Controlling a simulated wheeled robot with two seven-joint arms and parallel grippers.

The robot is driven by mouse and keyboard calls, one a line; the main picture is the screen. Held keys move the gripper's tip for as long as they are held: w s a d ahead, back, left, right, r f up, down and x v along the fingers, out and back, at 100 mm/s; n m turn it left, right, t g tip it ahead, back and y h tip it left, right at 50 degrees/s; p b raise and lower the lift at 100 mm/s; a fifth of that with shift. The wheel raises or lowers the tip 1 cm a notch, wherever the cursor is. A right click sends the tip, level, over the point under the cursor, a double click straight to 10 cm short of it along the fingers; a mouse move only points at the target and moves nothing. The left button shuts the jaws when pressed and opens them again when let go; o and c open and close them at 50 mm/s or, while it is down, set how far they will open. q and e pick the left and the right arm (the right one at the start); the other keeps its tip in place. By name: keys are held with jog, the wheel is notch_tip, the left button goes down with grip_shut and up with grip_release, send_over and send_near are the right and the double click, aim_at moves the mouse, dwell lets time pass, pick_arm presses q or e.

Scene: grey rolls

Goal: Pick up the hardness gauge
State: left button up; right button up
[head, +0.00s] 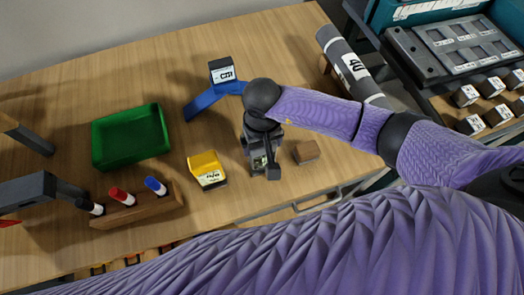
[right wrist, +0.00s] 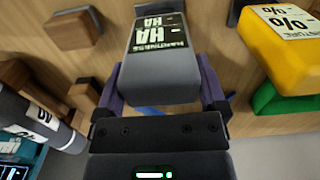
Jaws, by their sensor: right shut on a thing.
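The hardness gauge is a dark grey block with a black-and-white label reading "HARDNESS HA" and shows large in the right wrist view (right wrist: 160,82). My right gripper (right wrist: 160,98) is shut on it, with one purple-sided finger on each side. In the head view my right gripper (head: 256,146) points down over the middle of the table and partly hides the gauge (head: 262,160). I cannot tell whether the gauge touches the table. My left gripper does not show.
A yellow block gauge (head: 206,170) and green tray (head: 130,137) stand left of the gripper, a brown block (head: 306,152) right. A marker rack (head: 134,208) stands front left. Bare wood lies behind the tray.

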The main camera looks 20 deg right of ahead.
grip_shut()
jog(key=shift+r, duration=0.1)
notch_tip(320, 180, up, 10)
jog(key=shift+f+p, duration=0.1)
jog(key=shift+p, duration=0.7)
jog(key=o, duration=0.7)
grip_release()
jog(key=c, duration=0.7)
jog(key=shift+r+p, duration=0.7)
jog(key=shift+r, duration=0.85)
jog(key=shift+c, duration=0.2)
jog(key=shift+f, duration=0.1)
